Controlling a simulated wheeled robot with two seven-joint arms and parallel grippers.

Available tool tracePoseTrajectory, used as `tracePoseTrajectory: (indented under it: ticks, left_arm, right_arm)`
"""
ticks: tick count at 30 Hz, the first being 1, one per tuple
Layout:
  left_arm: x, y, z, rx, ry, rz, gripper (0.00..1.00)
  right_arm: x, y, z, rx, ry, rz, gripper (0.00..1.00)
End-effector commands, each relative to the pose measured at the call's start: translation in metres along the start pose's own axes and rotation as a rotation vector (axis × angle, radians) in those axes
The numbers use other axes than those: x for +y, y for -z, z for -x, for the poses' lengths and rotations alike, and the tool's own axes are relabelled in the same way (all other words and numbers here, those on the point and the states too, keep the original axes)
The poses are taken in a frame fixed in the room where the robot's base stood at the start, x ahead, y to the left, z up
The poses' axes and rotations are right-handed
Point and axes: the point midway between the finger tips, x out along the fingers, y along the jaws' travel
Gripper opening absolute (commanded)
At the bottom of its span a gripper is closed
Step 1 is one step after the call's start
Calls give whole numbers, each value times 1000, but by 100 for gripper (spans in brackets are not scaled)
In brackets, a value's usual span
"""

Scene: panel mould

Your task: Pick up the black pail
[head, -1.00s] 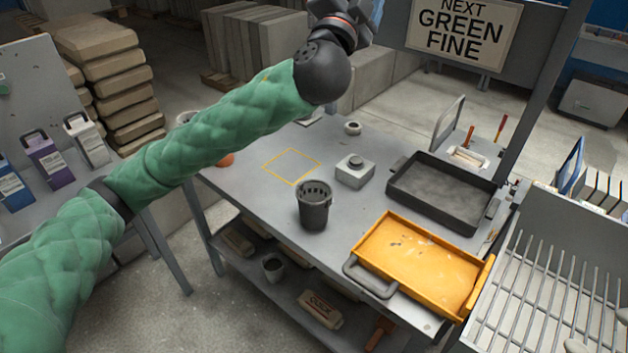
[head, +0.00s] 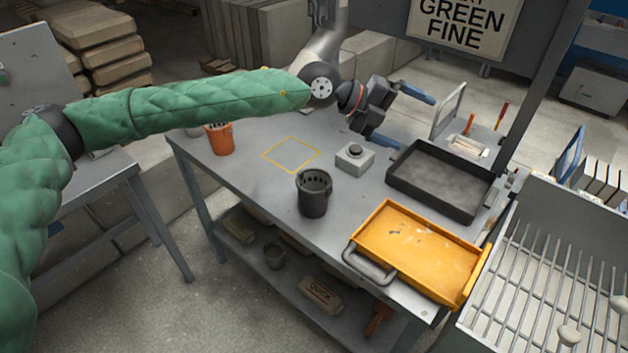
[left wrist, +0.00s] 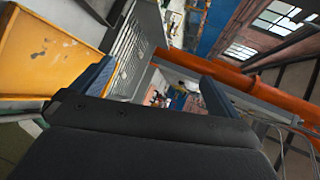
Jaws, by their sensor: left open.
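The black pail (head: 314,196) stands upright on the grey table (head: 250,178), near its front edge, in the head view. Its open top shows a slotted rim or insert. My left gripper (head: 408,115) is above the back of the table, to the right of and beyond the pail. Its blue-tipped fingers are spread and nothing is between them. In the left wrist view the two fingers (left wrist: 150,92) are apart, with the yellow tray at the left; the pail does not show there. My right gripper is not in view.
A black tray (head: 440,182) and a yellow tray (head: 415,250) lie to the right. Another dark pail (head: 274,255) is on the lower shelf.

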Motion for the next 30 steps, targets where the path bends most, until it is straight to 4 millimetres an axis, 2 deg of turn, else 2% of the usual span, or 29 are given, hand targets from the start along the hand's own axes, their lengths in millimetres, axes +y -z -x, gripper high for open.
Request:
tracePoseTrajectory:
  ticks: [1,3,6,12,15,18,22,30]
  left_arm:
    - [22,-2,-1,5,-86,32,100]
    - [52,-6,0,2,-214,87,100]
    - [90,-12,10,-26,-391,173,100]
    - [147,-26,46,-166,-718,370,100]
    - [168,-28,68,-265,-862,477,100]
    - [183,-28,90,-372,-981,592,100]
    - [193,-23,109,-481,-1076,731,100]
    - [197,-21,113,-573,-1076,862,100]
  right_arm:
    - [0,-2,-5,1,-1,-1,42]
    - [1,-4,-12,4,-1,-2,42]
    - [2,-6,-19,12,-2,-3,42]
    - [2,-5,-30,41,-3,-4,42]
    - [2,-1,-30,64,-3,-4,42]
    - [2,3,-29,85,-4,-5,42]
    - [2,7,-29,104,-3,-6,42]
    - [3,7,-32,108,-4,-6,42]
